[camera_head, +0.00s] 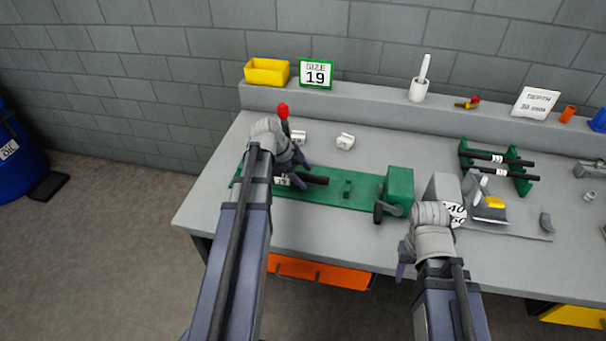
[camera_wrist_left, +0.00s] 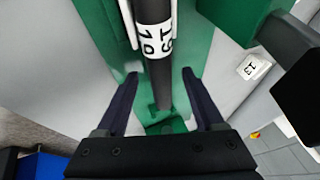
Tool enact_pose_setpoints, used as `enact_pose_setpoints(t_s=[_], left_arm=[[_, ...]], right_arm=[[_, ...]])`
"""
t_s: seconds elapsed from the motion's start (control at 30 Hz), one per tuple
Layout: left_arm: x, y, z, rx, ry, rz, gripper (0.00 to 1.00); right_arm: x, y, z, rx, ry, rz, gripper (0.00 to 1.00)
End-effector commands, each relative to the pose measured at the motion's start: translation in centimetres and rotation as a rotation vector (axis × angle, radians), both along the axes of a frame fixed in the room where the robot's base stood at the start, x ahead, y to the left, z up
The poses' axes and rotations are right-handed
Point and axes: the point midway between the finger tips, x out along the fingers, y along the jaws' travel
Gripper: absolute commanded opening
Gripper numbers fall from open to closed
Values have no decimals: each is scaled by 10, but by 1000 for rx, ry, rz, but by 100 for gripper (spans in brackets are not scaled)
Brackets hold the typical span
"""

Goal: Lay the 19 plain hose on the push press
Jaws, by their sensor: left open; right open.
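The green push press (camera_head: 350,190) lies along the left part of the bench, its upright block (camera_head: 399,186) at the right end. A black hose (camera_head: 315,179) with a white label lies along the press bed. In the left wrist view the label on the hose (camera_wrist_left: 158,75) shows 19. My left gripper (camera_head: 300,172) is over the left part of the press, fingers spread on either side of the hose in the left wrist view (camera_wrist_left: 160,85) and apart from it. Whether the hose rests fully in its cradle is hidden. My right gripper (camera_head: 405,268) is open and empty by the bench's front edge.
A green rack (camera_head: 465,160) at the right holds two black labelled hoses (camera_head: 500,171). A SIZE 19 sign (camera_head: 316,74), yellow bin (camera_head: 267,72) and white cup (camera_head: 418,90) stand on the back ledge. White blocks (camera_head: 345,141) lie behind the press. A grey machine (camera_head: 443,190) stands right of it.

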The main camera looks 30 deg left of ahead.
Motion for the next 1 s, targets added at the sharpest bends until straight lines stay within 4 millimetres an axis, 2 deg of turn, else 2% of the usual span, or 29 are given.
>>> enact_pose_setpoints(t_s=[0.27, 0.73, 1.0], left_arm=[[-4, 3, 12, 0, 0, 1, 70], [-25, 20, 66, -1, 0, 2, 70], [-28, 24, 69, 0, 0, 0, 70]], right_arm=[[0, 0, 12, 0, 0, 0, 50], [0, 0, 66, 0, 0, 0, 50], [0, 0, 69, 0, 0, 0, 50]])
